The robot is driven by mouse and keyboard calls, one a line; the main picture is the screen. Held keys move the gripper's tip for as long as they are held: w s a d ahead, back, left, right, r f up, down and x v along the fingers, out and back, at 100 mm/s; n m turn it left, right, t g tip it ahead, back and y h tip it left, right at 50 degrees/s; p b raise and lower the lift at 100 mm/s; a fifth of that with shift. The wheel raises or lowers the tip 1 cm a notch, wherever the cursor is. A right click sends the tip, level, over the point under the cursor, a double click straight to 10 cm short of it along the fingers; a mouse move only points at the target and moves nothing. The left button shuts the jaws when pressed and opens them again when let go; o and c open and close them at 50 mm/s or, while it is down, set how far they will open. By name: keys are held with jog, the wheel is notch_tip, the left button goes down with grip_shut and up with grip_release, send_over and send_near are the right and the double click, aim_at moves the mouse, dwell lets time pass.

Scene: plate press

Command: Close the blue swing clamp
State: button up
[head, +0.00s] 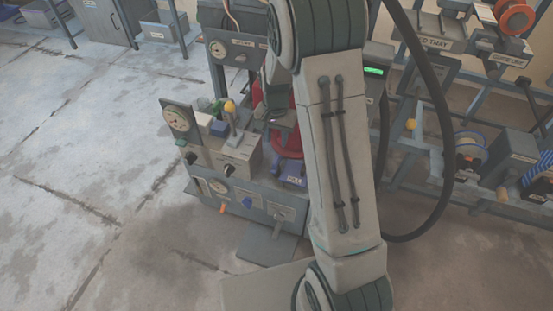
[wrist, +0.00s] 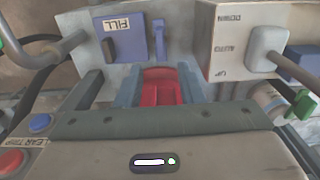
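In the wrist view a blue plate marked FILL (wrist: 124,40) sits on a pale panel, with a slim upright blue lever (wrist: 159,38) just right of it. I cannot tell for sure which blue part is the swing clamp. A red piece (wrist: 162,88) lies between blue-grey side rails below them. My gripper (wrist: 158,92) faces this spot, its dark fingers wide apart, with nothing seen pinched between them. In the head view my arm hides most of the gripper; the blue part with a label (head: 290,174) shows beside the arm on the press bench (head: 245,195).
A pale box marked UP, AUTO, DOWN with a thick lever (wrist: 268,45) stands at right in the wrist view. Red (wrist: 10,160) and blue (wrist: 40,122) buttons are at lower left. Open floor lies left.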

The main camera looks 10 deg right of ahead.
aim_at(276, 159)
notch_tip(276, 159, down, 10)
jog(key=b, duration=0.2)
jog(key=shift+r+b, duration=0.25)
jog(key=shift+b, duration=0.05)
grip_shut()
